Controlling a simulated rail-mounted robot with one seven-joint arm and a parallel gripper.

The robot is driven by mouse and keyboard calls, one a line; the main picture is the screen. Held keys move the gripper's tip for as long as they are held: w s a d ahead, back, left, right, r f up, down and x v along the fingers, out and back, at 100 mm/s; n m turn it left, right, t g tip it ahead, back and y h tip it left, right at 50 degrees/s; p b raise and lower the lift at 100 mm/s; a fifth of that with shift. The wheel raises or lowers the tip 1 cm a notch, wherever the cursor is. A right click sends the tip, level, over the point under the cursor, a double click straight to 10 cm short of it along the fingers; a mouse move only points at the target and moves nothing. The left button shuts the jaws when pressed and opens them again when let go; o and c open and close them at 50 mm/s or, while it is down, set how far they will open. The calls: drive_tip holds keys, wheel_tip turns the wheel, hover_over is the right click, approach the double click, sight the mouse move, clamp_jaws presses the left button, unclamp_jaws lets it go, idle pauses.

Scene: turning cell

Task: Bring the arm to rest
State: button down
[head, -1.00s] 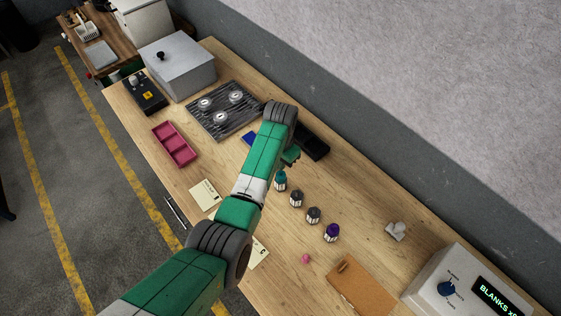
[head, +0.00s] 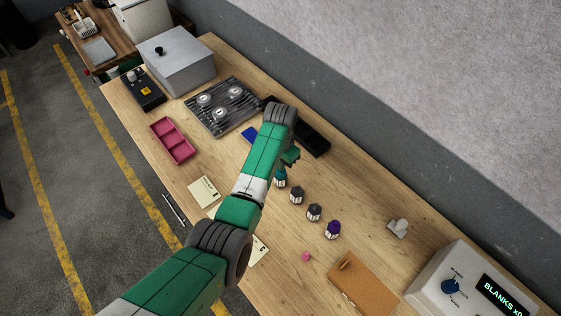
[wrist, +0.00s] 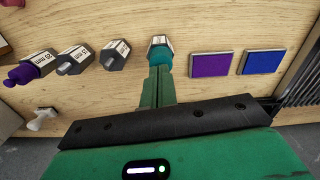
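My arm reaches over the bench in the head view, with its wrist bent down. My gripper (head: 290,157) hangs above the bench beside the teal-topped piece (head: 280,181), which stands at the far end of a row. In the wrist view the two green fingers (wrist: 158,88) lie side by side with no clear gap. Their tips overlap the lower edge of the teal top (wrist: 160,54); I cannot make out whether they touch it. No object shows between the fingers.
Two grey-topped pieces (head: 296,196) (head: 314,212) and a purple-topped one (head: 333,230) continue the row. A blue pad (wrist: 262,61) and purple pad (wrist: 210,65) lie nearby. A black tray (head: 312,139), slatted plate (head: 222,107) and pink tray (head: 172,141) are farther back.

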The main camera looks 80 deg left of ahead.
idle(0.4)
wheel_tip(320, 180, up, 9)
drive_tip(key=p, duration=0.8)
drive_tip(key=shift+p, duration=0.4)
